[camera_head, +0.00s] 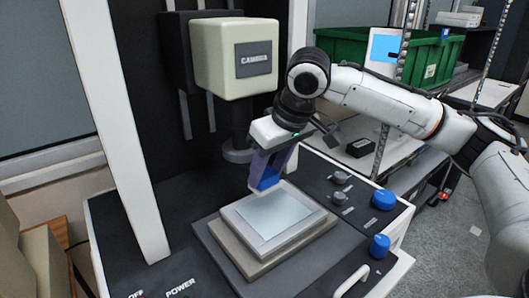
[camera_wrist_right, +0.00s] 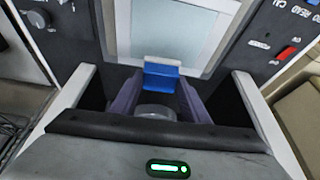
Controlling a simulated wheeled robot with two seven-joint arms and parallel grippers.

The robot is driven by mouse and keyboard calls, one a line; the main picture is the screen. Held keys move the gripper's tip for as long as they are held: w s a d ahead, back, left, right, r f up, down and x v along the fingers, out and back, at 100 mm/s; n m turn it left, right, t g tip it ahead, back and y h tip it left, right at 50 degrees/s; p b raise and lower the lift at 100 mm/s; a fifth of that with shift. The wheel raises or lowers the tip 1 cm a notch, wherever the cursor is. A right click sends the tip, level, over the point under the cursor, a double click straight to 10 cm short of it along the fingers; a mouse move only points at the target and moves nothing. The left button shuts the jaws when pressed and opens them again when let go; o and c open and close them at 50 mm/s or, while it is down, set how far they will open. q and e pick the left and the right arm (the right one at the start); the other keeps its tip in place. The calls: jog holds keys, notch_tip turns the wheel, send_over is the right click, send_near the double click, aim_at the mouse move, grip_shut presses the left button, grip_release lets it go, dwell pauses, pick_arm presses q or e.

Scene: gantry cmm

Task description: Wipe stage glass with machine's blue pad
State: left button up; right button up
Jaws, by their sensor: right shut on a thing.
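The stage glass (camera_head: 272,213) is a pale grey-blue pane in a light frame on the stage (camera_head: 225,243) of the machine. In the right wrist view the blue pad (camera_wrist_right: 161,76) is between the purple-grey fingers, overlapping the near edge of the frame around the glass (camera_wrist_right: 178,28). My left gripper is not in view.
The camera head (camera_head: 236,58) and its lens column hang close behind my right gripper. Blue knobs (camera_head: 383,199) and a white handle (camera_head: 350,282) are on the panel to the right. A white upright post (camera_head: 118,130) stands at left. A green crate (camera_head: 345,45) is behind.

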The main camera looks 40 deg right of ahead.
jog(key=shift+r, duration=2.1)
jog(key=shift+a+f, duration=0.1)
